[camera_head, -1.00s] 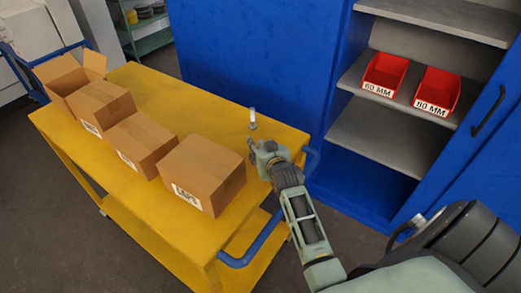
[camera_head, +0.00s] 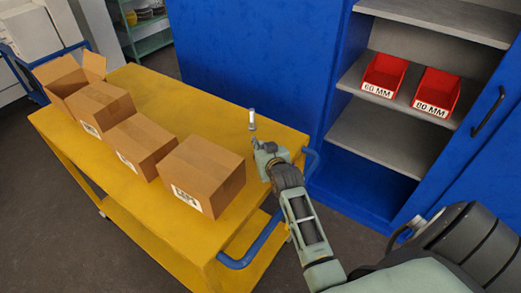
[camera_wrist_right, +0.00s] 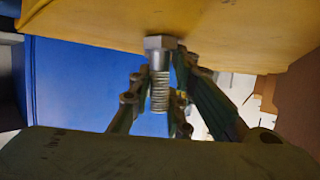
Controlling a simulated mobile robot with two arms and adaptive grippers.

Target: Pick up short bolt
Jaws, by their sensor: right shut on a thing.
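The short bolt (camera_head: 252,119) is a silver bolt at the right end of the yellow cart top. In the right wrist view its hex head and threaded shank (camera_wrist_right: 160,88) show between the fingers. My right gripper (camera_head: 257,144) is at the bolt, its arm coming in from the lower right. Its fingers (camera_wrist_right: 160,100) are shut on the bolt, one on each side of the shank. The exact contact is dim in the wrist view. I cannot tell whether the bolt touches the cart. My left gripper is out of view.
Several cardboard boxes (camera_head: 202,172) line the near-left side of the yellow cart (camera_head: 205,105). A blue cabinet (camera_head: 250,50) stands behind it. Red bins marked 60 MM (camera_head: 384,75) and 80 MM (camera_head: 437,91) sit on its shelf. The cart's middle is clear.

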